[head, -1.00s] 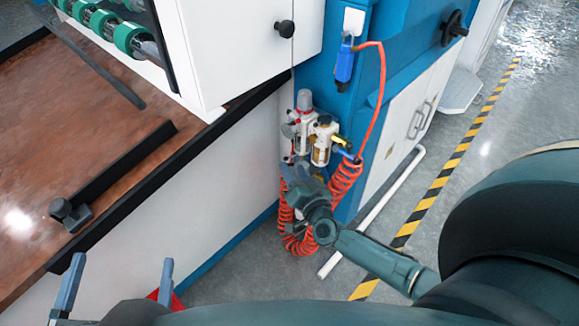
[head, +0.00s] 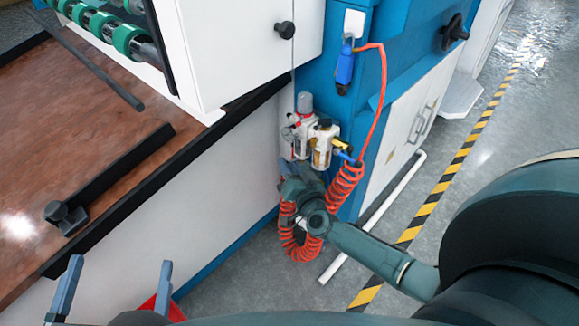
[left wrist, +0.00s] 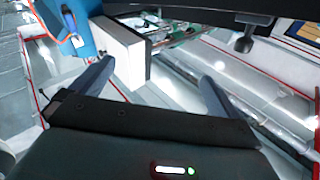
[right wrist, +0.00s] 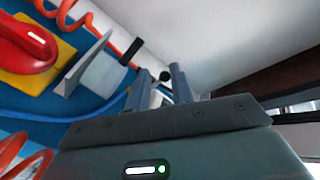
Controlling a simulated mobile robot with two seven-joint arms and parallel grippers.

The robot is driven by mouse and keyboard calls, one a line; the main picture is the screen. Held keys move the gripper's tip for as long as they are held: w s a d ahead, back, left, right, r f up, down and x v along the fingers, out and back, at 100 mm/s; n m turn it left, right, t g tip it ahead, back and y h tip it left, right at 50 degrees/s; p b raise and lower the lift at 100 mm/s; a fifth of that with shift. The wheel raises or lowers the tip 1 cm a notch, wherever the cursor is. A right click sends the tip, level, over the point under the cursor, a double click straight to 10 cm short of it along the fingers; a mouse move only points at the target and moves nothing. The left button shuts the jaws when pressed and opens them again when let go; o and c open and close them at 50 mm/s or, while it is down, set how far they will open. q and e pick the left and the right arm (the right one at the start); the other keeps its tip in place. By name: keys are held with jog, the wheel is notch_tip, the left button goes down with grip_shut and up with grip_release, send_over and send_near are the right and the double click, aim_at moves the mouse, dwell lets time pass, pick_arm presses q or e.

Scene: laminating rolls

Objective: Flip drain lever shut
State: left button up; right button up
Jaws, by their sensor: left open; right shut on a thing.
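The air filter unit (head: 321,145) with its pale bowls hangs on the machine's side in the head view. My right gripper (head: 284,168) is just below it, partly hidden by its own wrist. In the right wrist view, my right gripper (right wrist: 160,75) has its fingers close together around a small part with a dark round end (right wrist: 166,76). This appears to be the drain lever; most of it is hidden by the fingers, so its angle cannot be told. My left gripper (head: 120,262) is open and empty at the lower left, also in the left wrist view (left wrist: 158,75).
A coiled red air hose (head: 343,185) hangs close beside my right wrist. A red handle on a yellow plate (right wrist: 48,75) is left of the fingers in the right wrist view. The white panel (head: 200,190) stands left of my right gripper; open floor (head: 480,190) lies to the right.

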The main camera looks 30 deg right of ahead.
grip_shut()
jog(key=m+h+p, duration=0.1)
jog(key=w+m+h+p, duration=0.1)
jog(key=h+p, duration=0.1)
jog(key=shift+r+g, duration=0.1)
jog(key=shift+g, duration=0.2)
jog(key=o, duration=0.7)
grip_release()
pick_arm(q)
jog(key=shift+s+a+m, duration=0.15)
jog(key=shift+a+m, duration=0.1)
jog(key=shift+m, duration=0.05)
pick_arm(e)
jog(key=shift+a, duration=0.1)
